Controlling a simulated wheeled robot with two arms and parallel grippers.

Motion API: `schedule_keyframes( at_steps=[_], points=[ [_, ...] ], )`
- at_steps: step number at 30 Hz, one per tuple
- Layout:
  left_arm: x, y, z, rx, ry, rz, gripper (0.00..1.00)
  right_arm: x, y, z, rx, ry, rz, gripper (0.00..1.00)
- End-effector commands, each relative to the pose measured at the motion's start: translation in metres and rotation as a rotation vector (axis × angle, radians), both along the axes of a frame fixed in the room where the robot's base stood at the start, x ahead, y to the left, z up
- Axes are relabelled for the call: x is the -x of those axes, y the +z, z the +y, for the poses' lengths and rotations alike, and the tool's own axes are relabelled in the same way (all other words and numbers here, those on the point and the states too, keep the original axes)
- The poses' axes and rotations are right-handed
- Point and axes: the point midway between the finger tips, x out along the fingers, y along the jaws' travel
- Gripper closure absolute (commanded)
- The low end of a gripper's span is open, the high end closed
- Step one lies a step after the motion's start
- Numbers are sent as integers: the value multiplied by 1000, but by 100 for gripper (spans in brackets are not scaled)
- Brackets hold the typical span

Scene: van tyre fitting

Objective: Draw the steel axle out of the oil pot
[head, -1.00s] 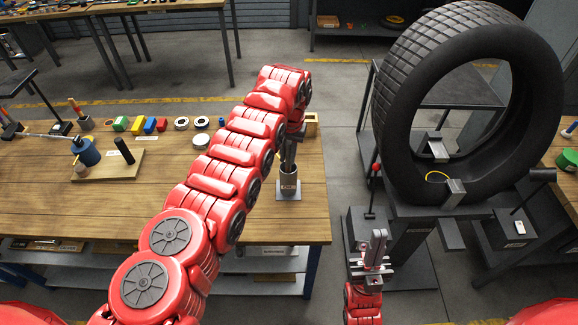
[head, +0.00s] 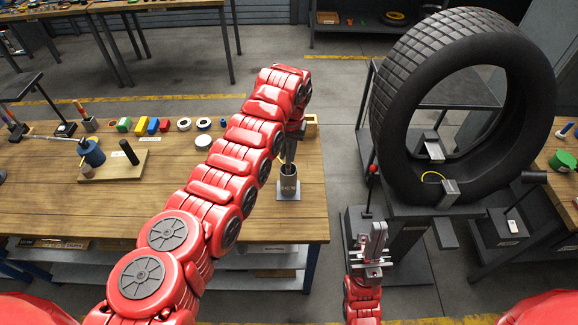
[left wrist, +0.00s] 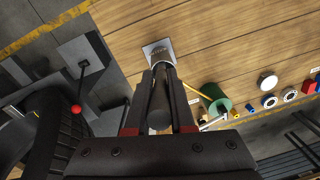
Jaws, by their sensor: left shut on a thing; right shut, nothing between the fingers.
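The oil pot (head: 289,189), a small grey labelled cup, stands near the right end of the wooden bench. It also shows in the left wrist view (left wrist: 158,50). My left gripper (head: 289,152) is above the pot, pointing down, partly hidden by my red arm. In the left wrist view my left gripper (left wrist: 159,100) is shut on the dark steel axle (left wrist: 158,117), which lines up with the pot. I cannot tell how far its lower end sits inside. My right gripper (head: 376,238) is shut and empty, in front of the tyre stand.
A large tyre (head: 395,110) stands upright on a grey stand at the right. The bench front is clear.

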Motion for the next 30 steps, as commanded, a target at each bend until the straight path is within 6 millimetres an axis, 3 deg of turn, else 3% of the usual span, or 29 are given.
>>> schedule_keyframes(
  at_steps=[17,30],
  points=[
    [2,10,0,0,0,-1,100,0,5,0,0,0,0,100],
    [7,31,0,0,2,0,100,0,7,0,0,0,0,100]
  ],
)
